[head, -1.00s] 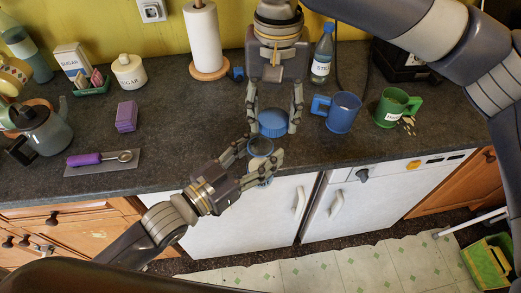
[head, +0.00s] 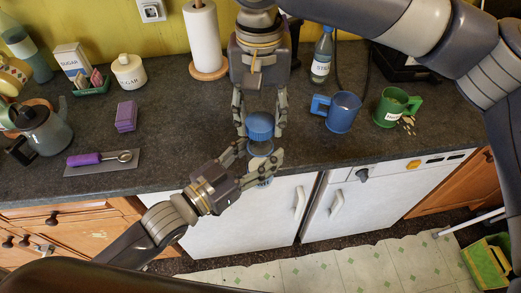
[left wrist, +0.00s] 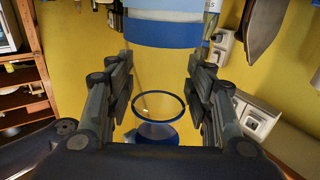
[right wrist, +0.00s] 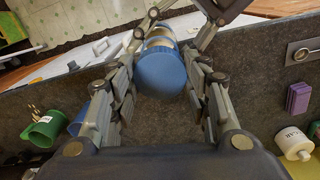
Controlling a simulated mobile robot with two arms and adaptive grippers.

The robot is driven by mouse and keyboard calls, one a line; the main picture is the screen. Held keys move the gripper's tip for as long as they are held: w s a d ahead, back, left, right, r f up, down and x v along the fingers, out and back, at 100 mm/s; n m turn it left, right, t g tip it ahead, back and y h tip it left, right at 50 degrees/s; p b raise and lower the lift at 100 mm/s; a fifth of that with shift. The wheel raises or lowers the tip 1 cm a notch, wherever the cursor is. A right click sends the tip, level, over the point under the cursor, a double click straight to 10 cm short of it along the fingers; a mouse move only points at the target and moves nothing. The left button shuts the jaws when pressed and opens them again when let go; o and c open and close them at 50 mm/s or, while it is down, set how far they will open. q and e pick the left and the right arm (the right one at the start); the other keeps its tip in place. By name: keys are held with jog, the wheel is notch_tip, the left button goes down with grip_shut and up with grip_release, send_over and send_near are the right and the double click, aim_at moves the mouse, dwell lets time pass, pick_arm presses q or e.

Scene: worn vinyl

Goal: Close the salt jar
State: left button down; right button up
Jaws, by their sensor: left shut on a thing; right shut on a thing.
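The salt jar (head: 262,150) is a see-through jar with a dark rim and some blue near its base. My left gripper (head: 260,164) is shut around its body in front of the counter edge, and its fingers hide much of it. The round blue lid (head: 260,124) is between the fingers of my right gripper (head: 259,132), which is shut on it from above. In the right wrist view the lid (right wrist: 160,73) overlaps the jar (right wrist: 160,42). I cannot tell whether they touch.
A blue mug (head: 337,112) and a green mug (head: 396,107) stand right of the grippers. A bottle (head: 322,57) and a paper roll (head: 203,40) are behind. A purple-handled spoon (head: 98,158), purple block (head: 126,116) and teapot (head: 43,130) are left. The counter between is clear.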

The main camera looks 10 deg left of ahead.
aim_at(260, 161)
jog(key=shift+f, duration=0.65)
dwell(0.3)
jog(key=shift+f, duration=0.85)
jog(key=shift+f, duration=0.55)
jog(key=m, duration=0.3)
jog(key=shift+s+m, duration=0.1)
jog(key=shift+m, duration=0.2)
jog(key=m, duration=0.4)
jog(key=shift+m, duration=0.4)
jog(key=m, duration=0.7)
jog(key=shift+m, duration=0.4)
